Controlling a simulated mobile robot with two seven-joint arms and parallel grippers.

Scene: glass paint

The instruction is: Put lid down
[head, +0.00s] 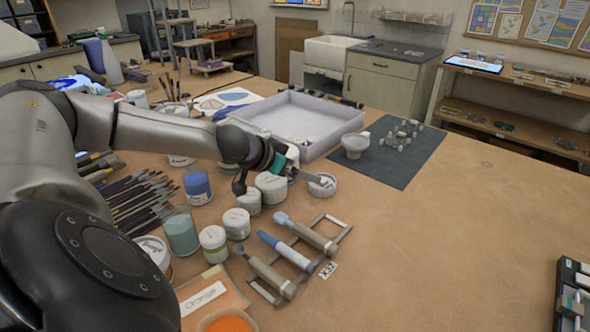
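A round, pale lid (323,186) with a light label on top is at the tip of my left gripper (308,178), right of the white jars. The gripper's fingers meet the lid's left edge and look shut on it. The fingertips are small here, and I cannot tell if the lid touches the table. White jars (271,188) stand just left of the lid, under and beside the gripper. My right gripper is not in view.
A wooden rack (318,251) with several tools lies in front. A grey tray (330,140) and a dark mat (400,170) with a small white bowl (355,146) lie behind. Brushes and paint jars (181,233) crowd the left.

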